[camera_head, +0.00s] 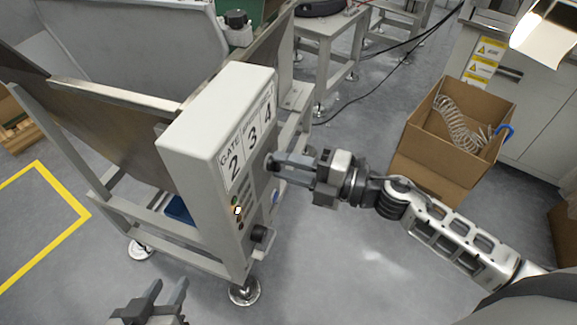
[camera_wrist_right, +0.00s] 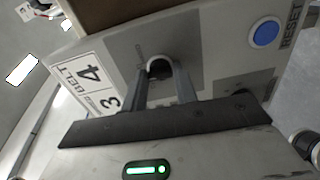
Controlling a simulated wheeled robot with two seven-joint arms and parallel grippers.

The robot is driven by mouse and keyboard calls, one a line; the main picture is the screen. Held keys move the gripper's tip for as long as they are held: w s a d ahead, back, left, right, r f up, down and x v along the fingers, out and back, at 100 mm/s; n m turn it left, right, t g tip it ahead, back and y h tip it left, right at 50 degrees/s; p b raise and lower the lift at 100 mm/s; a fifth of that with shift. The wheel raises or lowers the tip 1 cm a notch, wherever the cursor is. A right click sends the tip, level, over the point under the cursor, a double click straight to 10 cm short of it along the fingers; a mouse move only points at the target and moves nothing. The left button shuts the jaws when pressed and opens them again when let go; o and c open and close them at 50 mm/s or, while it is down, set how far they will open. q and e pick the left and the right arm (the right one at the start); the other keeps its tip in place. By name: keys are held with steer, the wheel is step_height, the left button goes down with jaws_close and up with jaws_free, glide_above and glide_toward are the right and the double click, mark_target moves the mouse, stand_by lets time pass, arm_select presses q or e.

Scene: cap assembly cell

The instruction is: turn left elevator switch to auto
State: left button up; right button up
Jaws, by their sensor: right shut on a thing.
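The white control box (camera_head: 215,110) stands tilted on a grey frame in the middle of the head view, its panel facing right. My right gripper (camera_head: 274,162) reaches it from the right, its fingers at the upper part of the panel. In the right wrist view my right gripper (camera_wrist_right: 160,85) is shut on a dark round switch knob (camera_wrist_right: 159,68), one finger on each side. The knob's pointer direction is mostly hidden. A label with 3 and 4 lies left of it. My left gripper (camera_head: 163,292) is at the bottom of the head view, empty, fingers apart.
A blue reset button (camera_wrist_right: 265,33) sits right of the knob in the wrist view. A lit button (camera_head: 238,210) and a black switch (camera_head: 260,234) are lower on the panel. An open cardboard box (camera_head: 415,140) stands at the right. Floor between is clear.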

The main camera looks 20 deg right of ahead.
stand_by(0.6)
steer(key=o, duration=1)
steer(key=shift+d, duration=0.1)
steer(key=shift+s+d+f, duration=0.1)
steer(key=shift+s+d, duration=0.15)
arm_select(q)
steer(key=shift+w+f+b, duration=0.1)
steer(key=shift+f+b, duration=0.1)
steer(key=shift+b, duration=0.5)
arm_select(e)
steer(key=v, duration=1.5)
